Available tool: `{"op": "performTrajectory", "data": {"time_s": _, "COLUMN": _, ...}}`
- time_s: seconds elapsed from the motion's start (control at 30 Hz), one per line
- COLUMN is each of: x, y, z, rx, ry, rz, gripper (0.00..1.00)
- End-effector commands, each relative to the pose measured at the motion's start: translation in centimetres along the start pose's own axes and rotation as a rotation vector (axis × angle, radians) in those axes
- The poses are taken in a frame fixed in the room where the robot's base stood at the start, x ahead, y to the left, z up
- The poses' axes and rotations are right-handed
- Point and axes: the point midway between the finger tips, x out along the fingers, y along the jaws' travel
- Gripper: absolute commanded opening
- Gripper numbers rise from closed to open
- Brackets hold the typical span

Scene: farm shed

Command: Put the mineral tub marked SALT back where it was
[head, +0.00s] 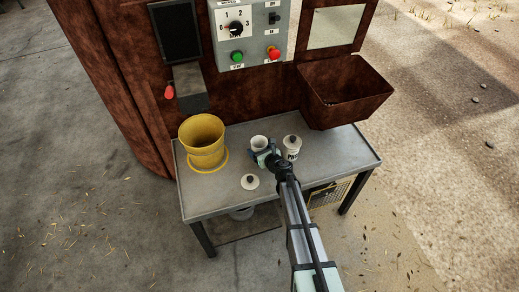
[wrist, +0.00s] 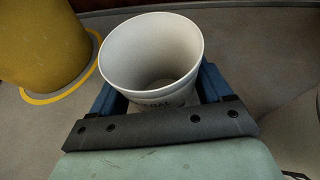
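An open white tub (head: 259,142) is at my gripper (head: 266,155), over the middle of the grey table. In the wrist view the tub (wrist: 155,60) appears empty, and its dark lettering is partly cut off by my gripper. The blue fingers (wrist: 160,95) are close against both its sides, shut on it. I cannot tell whether its base touches the table. A second white tub (head: 292,148) with its lid on and dark lettering stands to the right. A loose white lid with a dark knob (head: 250,182) lies on the table near the front.
A yellow bucket (head: 202,140) stands at the table's left, within a yellow ring (head: 190,169). A brown hopper (head: 345,95) overhangs the back right. A control panel (head: 250,35) is behind. The table's right end (head: 345,150) is clear.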

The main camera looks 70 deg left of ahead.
Motion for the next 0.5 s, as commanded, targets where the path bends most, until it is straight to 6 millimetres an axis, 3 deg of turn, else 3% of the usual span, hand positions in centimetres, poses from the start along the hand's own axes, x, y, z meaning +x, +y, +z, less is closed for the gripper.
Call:
{"op": "performTrajectory", "data": {"time_s": 0.2, "x": 0.0, "y": 0.01, "z": 0.02, "rx": 0.0, "ry": 0.0, "rz": 0.0, "gripper": 1.0}}
{"op": "performTrajectory", "data": {"time_s": 0.5, "x": -0.06, "y": 0.01, "z": 0.13, "rx": -0.001, "ry": 0.0, "rz": 0.0, "gripper": 1.0}}
